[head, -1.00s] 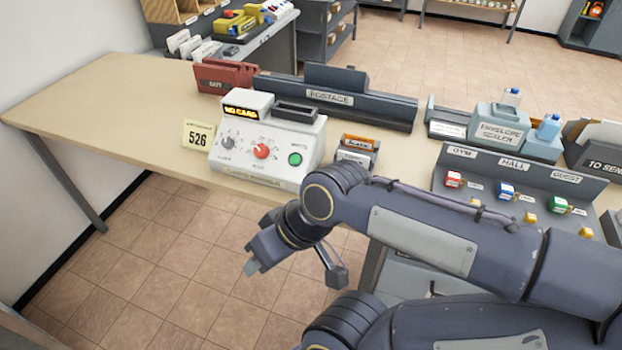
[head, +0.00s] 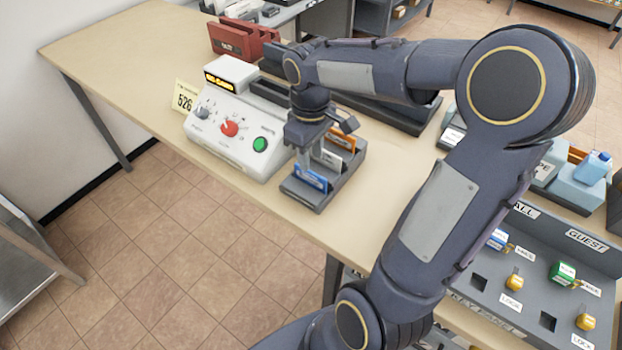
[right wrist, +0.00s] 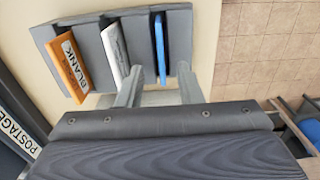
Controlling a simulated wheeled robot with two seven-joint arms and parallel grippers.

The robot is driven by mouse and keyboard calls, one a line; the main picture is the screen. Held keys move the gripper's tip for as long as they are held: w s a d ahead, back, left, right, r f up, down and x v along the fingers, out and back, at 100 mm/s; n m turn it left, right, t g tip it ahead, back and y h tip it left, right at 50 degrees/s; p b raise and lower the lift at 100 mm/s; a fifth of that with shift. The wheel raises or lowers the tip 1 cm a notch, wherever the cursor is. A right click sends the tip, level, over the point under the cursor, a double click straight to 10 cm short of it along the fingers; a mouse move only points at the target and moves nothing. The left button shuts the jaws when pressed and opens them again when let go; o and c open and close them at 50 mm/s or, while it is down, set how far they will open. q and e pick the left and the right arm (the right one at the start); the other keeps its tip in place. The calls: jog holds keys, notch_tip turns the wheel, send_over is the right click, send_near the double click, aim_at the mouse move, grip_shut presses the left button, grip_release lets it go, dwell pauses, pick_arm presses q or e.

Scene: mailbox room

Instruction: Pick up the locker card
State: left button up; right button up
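A grey card rack (head: 345,178) holds three upright cards: a blue card (head: 311,178) in the front slot, a white card (head: 331,158) in the middle and an orange card (head: 341,139) at the back. In the right wrist view the orange card (right wrist: 72,65) reads BLANK, and the white card (right wrist: 116,50) and blue card (right wrist: 159,48) show mostly edge-on. I cannot read which is the locker card. My right gripper (head: 308,163) is above the rack. Its fingers (right wrist: 158,80) are apart and empty, with the blue card lined up between them. My left gripper is not in view.
The white machine (head: 238,125) with knobs and a green button stands left of the rack, beside the 526 sign (head: 184,97). A red holder (head: 240,38) is behind. The key panel (head: 545,270) is at right. The table (head: 120,50) is clear at left.

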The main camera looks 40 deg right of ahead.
aim_at(311, 171)
notch_tip(311, 171, down, 4)
jog(key=shift+f, duration=0.25)
jog(key=shift+a, duration=0.1)
jog(key=shift+c, duration=0.3)
grip_shut()
